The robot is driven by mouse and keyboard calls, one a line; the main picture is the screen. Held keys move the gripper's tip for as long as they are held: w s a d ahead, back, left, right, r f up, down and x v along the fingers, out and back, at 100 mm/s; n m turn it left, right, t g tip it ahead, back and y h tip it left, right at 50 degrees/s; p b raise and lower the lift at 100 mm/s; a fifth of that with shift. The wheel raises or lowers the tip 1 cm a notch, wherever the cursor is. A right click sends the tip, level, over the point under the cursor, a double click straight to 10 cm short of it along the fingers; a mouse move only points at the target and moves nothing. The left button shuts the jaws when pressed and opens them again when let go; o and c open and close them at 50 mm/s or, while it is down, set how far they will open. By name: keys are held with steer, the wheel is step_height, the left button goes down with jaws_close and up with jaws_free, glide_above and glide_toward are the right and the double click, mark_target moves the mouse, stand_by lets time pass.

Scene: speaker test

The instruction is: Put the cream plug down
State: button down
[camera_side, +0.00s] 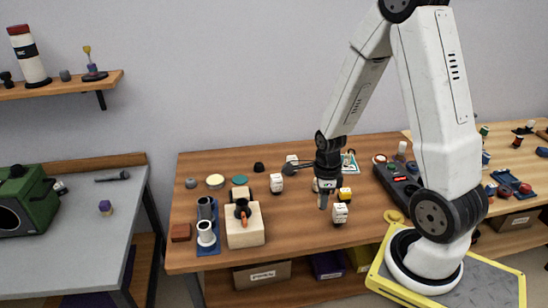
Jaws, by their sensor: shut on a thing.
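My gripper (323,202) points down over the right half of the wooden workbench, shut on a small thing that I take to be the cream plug. The fingers and my wrist largely hide it, so its shape and its height above the bench are unclear. Several small cream blocks with dark marks stand on the bench around it. One cream block (340,213) is just right of my fingertips, and another cream block (276,184) stands further left.
A yellow block (345,194) is close to the right of my gripper. A dark power strip (398,185) lies right. The bench's front middle (290,245) is clear.

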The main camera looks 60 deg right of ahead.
steer(key=shift+d, duration=0.15)
stand_by(0.5)
steer(key=d+r+n, duration=0.1)
steer(key=d+n, duration=0.1)
steer(key=d, duration=2.2)
steer(key=shift+s+d+r, duration=0.15)
steer(key=shift+s+d, duration=0.05)
steer(key=shift+d, duration=0.2)
steer(key=w+d+f, duration=0.8)
steer(key=shift+w+d, duration=0.25)
steer(key=shift+d, duration=0.1)
steer(key=shift+w+d+f, duration=0.45)
steer(key=shift+d+f, duration=0.05)
steer(key=shift+f, duration=0.25)
steer(key=shift+f, duration=0.1)
